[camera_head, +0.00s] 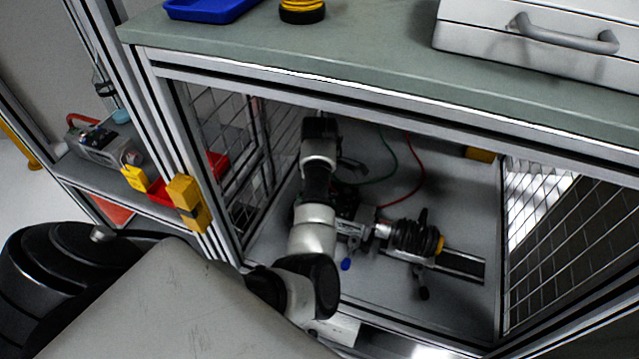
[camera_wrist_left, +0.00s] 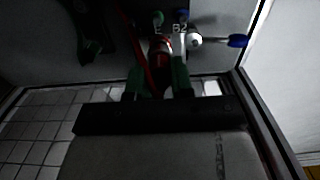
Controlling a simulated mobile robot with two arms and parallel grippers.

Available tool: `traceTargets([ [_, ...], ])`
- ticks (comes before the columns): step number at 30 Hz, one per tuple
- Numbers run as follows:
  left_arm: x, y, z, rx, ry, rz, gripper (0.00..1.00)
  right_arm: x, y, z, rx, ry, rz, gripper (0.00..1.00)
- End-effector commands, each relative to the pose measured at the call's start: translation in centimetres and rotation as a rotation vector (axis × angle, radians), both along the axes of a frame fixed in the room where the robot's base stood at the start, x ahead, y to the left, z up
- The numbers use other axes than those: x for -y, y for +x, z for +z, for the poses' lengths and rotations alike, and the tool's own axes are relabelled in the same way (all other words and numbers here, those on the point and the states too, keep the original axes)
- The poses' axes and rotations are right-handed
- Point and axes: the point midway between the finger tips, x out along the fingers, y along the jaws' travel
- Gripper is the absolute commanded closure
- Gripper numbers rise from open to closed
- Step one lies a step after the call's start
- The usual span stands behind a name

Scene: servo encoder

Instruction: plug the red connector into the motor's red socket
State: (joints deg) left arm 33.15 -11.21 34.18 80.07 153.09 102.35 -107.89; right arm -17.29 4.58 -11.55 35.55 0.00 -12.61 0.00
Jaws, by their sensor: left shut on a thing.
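In the left wrist view, my left gripper (camera_wrist_left: 159,80) has its green-tipped fingers closed around the red connector (camera_wrist_left: 159,52), with the red cable (camera_wrist_left: 131,45) running beside it. The connector's front end is close to the motor's labelled face, marked "B2" (camera_wrist_left: 180,29). The red socket cannot be made out, so I cannot tell whether the connector touches it or is in it. In the head view, my left arm reaches into the enclosure, and its fingers are hidden or too dark to tell. The red cable (camera_head: 413,182) hangs behind the machine. My right gripper is not in view.
A green cable (camera_head: 385,166) hangs beside the red one. A black ribbed part (camera_head: 414,237) sits on the rail (camera_head: 462,262) to the right. A blue-tipped lever (camera_wrist_left: 238,41) sticks out near the connector. Enclosure posts and mesh (camera_head: 545,215) close in the space.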

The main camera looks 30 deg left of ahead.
Motion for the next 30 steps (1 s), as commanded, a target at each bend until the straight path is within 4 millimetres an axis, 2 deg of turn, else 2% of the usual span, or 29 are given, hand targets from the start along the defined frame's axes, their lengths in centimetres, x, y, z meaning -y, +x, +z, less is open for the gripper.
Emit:
traceTargets([
  [30,0.04,0.02,0.02,0.0,-0.001,-0.001,1.0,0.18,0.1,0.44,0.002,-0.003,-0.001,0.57],
])
